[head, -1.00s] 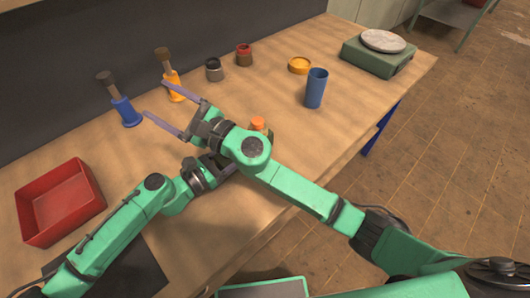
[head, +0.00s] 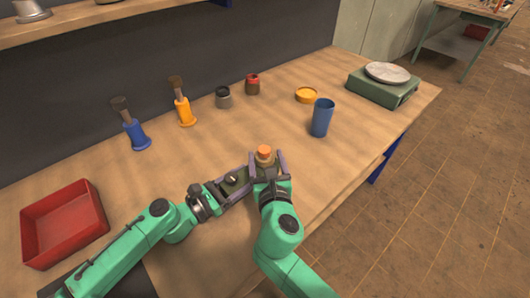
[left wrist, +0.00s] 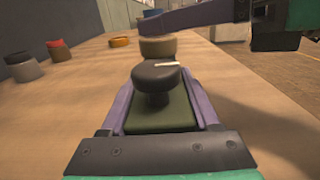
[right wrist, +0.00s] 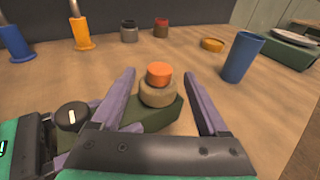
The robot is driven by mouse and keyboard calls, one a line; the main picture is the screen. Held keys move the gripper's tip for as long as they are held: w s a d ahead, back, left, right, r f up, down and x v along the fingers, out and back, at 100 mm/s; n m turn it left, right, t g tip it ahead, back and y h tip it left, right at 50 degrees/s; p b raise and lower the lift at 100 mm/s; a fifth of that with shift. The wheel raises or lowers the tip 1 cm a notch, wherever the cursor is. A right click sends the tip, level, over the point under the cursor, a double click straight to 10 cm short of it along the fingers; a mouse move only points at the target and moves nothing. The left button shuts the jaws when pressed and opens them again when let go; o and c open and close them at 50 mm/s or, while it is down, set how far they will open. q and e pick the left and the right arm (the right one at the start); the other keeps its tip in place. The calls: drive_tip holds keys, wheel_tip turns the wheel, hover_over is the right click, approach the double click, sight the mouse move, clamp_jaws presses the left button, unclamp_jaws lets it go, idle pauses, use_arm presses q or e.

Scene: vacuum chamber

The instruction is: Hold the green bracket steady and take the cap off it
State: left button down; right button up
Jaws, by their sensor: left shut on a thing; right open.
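The dark green bracket (left wrist: 160,115) sits between the fingers of my left gripper (left wrist: 160,90), which is shut on it; a black round knob with a white mark stands on this end. The bracket also shows in the right wrist view (right wrist: 165,110). At its far end is a tan round piece (right wrist: 158,94) with an orange top (right wrist: 159,73); I take these as the cap. In the head view the orange top (head: 264,151) shows between the fingers of my right gripper (head: 266,162). My right gripper is open, one finger on each side of the cap, with gaps visible.
A blue cup (head: 322,118), an orange ring (head: 306,95) and a green scale (head: 383,88) stand at the right. Blue (head: 136,133) and orange (head: 184,111) holders with dark-topped pieces, plus grey and red jars, stand behind. A red tray (head: 62,222) lies left.

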sight(265, 149)
drive_tip(key=w, duration=0.3)
drive_tip(key=shift+w+f, duration=0.15)
drive_tip(key=shift+f, duration=0.1)
clamp_jaws()
drive_tip(key=shift+r, duration=0.15)
idle(0.4)
drive_tip(key=shift+r, duration=1)
use_arm(q)
drive_tip(key=shift+w, duration=0.1)
use_arm(e)
drive_tip(key=shift+r, duration=2)
use_arm(q)
drive_tip(key=shift+c, duration=0.2)
unclamp_jaws()
